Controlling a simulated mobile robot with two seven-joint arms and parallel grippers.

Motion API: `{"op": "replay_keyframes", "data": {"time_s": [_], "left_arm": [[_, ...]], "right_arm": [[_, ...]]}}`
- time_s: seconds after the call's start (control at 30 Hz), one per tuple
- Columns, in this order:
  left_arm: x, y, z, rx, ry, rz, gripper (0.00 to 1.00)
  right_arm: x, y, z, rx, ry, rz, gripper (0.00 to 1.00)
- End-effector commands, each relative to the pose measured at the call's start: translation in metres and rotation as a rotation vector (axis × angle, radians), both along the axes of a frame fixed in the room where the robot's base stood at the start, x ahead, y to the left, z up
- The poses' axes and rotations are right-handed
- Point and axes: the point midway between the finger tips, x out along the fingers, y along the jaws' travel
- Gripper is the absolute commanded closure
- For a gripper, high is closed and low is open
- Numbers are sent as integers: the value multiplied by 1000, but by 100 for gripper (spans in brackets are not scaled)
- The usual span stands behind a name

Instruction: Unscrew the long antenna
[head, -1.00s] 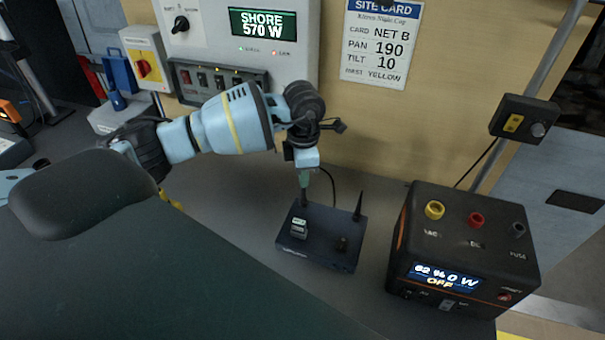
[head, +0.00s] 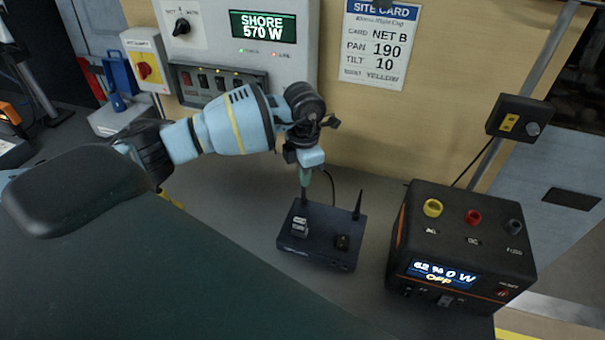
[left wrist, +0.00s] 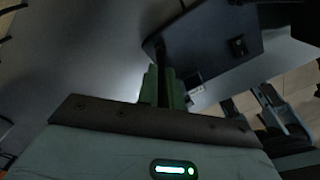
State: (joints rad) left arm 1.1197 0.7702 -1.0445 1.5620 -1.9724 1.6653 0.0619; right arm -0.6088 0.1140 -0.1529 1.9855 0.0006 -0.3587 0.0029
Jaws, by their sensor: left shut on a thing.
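A dark blue router box (head: 322,262) lies flat on the grey counter. Its long antenna (left wrist: 162,52) stands at the box's back left corner, mostly hidden by my gripper in the head view. My left gripper (head: 304,182) comes down from above and is shut on this antenna; its green fingers (left wrist: 164,88) close around it in the left wrist view. A shorter black antenna (head: 358,205) stands free at the back right corner. The box (left wrist: 205,48) also shows in the left wrist view. I cannot tell whether the thread is loose. My right gripper is not in view.
A black power station (head: 462,240) with orange edges stands close to the right of the router. A grey panel (head: 293,50) and a site card (head: 378,45) are on the wall behind. The counter (head: 235,215) left of the router is clear.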

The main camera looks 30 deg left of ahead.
Motion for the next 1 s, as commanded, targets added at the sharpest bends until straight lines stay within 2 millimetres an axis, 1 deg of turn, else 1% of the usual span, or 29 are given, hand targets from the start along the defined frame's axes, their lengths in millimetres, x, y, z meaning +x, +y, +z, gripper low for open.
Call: {"op": "replay_keyframes", "data": {"time_s": [0.1,0.17,0.5,0.57,0.8,0.9,1.0], "left_arm": [[0,0,0,-1,1,88,100],[0,0,0,-1,0,112,100],[0,0,0,-1,0,137,100],[0,0,0,0,1,177,100],[0,0,0,-1,2,417,100],[0,0,0,-1,2,464,100],[0,0,0,0,1,472,100]], "right_arm": [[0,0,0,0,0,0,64],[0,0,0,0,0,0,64],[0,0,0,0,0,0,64],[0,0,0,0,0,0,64],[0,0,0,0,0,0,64],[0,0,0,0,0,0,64],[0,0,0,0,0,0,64]]}}
